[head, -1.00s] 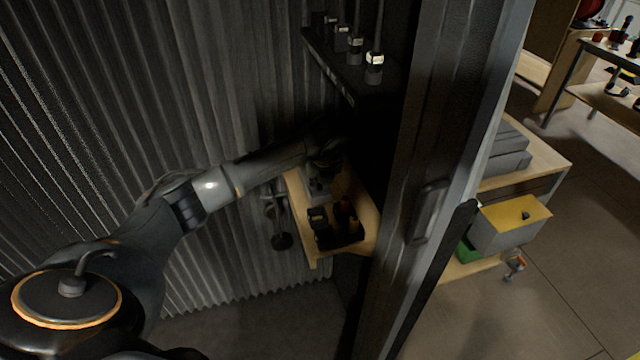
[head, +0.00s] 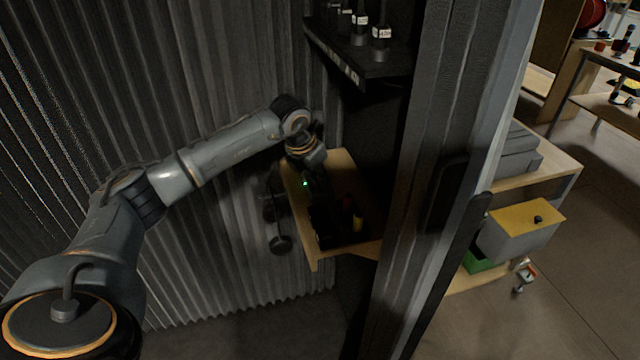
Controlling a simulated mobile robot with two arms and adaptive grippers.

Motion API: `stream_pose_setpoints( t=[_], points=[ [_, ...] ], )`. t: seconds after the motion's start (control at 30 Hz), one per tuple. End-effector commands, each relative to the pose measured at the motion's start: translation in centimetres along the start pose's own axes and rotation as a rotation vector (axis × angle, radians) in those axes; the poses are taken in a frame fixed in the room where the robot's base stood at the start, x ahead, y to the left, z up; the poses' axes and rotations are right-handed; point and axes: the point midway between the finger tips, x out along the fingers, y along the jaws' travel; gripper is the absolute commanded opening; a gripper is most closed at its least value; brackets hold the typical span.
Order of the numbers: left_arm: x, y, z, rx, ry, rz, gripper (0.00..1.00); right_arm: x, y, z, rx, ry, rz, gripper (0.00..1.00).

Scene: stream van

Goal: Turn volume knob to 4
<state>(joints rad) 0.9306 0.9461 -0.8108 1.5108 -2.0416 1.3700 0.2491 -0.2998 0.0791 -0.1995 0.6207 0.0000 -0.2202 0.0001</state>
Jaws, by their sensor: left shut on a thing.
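My left gripper (head: 308,183) points down over the small wooden shelf against the corrugated wall. It is shut on a dark thing that is too shadowed to make out, and a small green light shows at it. A dark device (head: 324,228) stands on the shelf just below the gripper, with a yellow part (head: 357,219) to its right. I cannot make out the volume knob or any number on it. My right gripper is not in view.
The wooden shelf (head: 345,170) has bare room at its back. A dark upper shelf (head: 352,68) carries several labelled black devices (head: 381,42). A grey door post (head: 430,180) stands close on the right. A yellow-topped box (head: 522,229) is beyond it.

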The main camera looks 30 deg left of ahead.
Motion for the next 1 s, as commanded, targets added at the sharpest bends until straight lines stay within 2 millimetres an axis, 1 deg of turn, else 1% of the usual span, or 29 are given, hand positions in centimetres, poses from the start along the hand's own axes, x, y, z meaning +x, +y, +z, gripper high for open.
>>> stream_pose_setpoints(
  t=[0.03,0.2,0.6,0.8,1.0],
  points=[
    [0.1,0.1,0.0,0.039,-0.002,-0.016,0.0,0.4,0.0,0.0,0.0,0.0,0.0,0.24],
    [0.1,0.2,0.1,0.188,-0.002,-0.078,0.0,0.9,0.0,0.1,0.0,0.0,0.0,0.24],
    [0.0,0.4,0.2,0.524,-0.002,-0.219,0.0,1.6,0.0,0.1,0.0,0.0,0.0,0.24],
    [0.0,0.4,0.2,0.656,-0.001,-0.272,0.0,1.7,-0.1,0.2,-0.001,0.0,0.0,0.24],
    [0.0,0.5,0.2,0.743,-0.001,-0.307,0.0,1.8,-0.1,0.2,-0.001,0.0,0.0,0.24]
  ],
)
